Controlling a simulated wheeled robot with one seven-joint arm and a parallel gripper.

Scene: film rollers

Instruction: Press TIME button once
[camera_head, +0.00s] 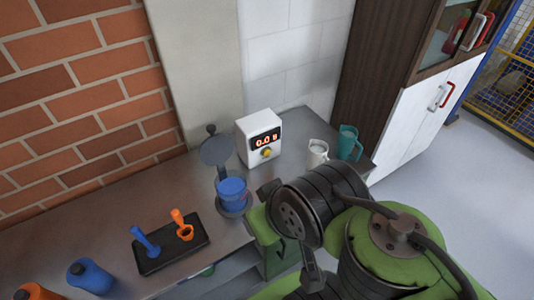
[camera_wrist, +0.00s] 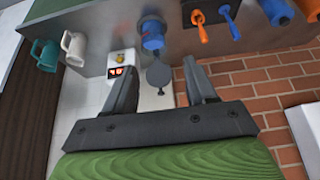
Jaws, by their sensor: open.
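A white box (camera_head: 258,140) with a red lit display stands on the metal counter against the wall. The display seems to read 0.0 and one more character. A round yellow button (camera_head: 267,152) sits below the display; no lettering is legible on it. In the wrist view, which is upside down, the box shows left of centre with the yellow button (camera_wrist: 121,57) above its display (camera_wrist: 117,72). My gripper (camera_wrist: 159,58) is open and empty. Its left finger overlaps the box's edge in the picture; it does not visibly touch the button.
Left of the box are a blue container on a dark stand (camera_head: 232,193) and a round dark plate (camera_head: 215,150). A white jug (camera_head: 317,153) and teal jug (camera_head: 348,143) stand to its right. A black tray (camera_head: 170,250) holds orange and blue tools.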

